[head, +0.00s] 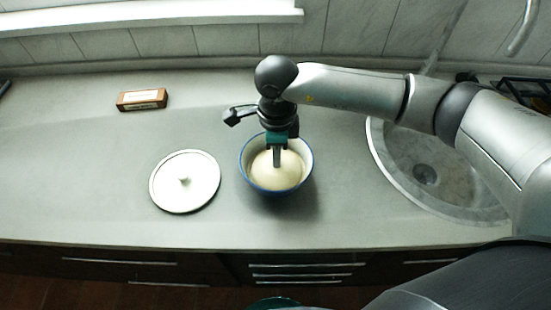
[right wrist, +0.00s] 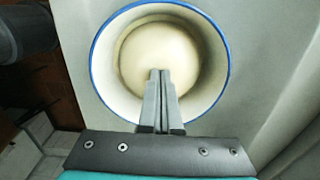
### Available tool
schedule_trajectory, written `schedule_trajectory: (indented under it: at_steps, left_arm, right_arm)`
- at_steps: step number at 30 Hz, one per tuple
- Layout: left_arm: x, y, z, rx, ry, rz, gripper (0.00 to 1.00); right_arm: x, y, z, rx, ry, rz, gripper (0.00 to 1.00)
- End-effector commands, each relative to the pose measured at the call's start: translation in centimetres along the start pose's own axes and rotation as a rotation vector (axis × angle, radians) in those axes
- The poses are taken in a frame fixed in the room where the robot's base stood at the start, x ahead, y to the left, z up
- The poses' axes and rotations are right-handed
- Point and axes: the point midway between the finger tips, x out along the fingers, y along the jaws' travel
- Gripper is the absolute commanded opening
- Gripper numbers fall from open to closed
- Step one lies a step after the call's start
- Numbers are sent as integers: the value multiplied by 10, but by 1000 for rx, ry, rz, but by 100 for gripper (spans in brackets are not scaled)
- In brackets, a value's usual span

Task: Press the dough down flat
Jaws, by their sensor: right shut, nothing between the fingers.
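The pale, rounded dough (head: 287,175) sits inside a white enamel pot with a blue rim (head: 309,165) on the counter. In the right wrist view the dough (right wrist: 152,50) fills the middle of the pot (right wrist: 216,85). My right gripper (head: 277,164) points down over the pot, its fingers closed together with nothing between them. The fingertips (right wrist: 160,72) appear over the dough; I cannot tell whether they touch it. My left gripper is not in view.
A round white lid with a knob (head: 200,190) lies on the counter left of the pot. A small brown box (head: 142,99) lies farther back. A round sink (head: 410,190) is at the right. The counter's front edge is close below the pot.

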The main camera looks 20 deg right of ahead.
Motion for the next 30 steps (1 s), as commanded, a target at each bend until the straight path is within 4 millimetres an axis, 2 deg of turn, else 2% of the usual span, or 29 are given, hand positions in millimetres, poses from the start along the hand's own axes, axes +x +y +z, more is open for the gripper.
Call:
schedule_trajectory:
  at_steps: [20,30]
  left_arm:
    - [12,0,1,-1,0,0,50]
    - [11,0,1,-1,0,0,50]
  right_arm:
    - [15,2,0,-1,2,5,0]
    - [13,1,0,-1,1,3,0]
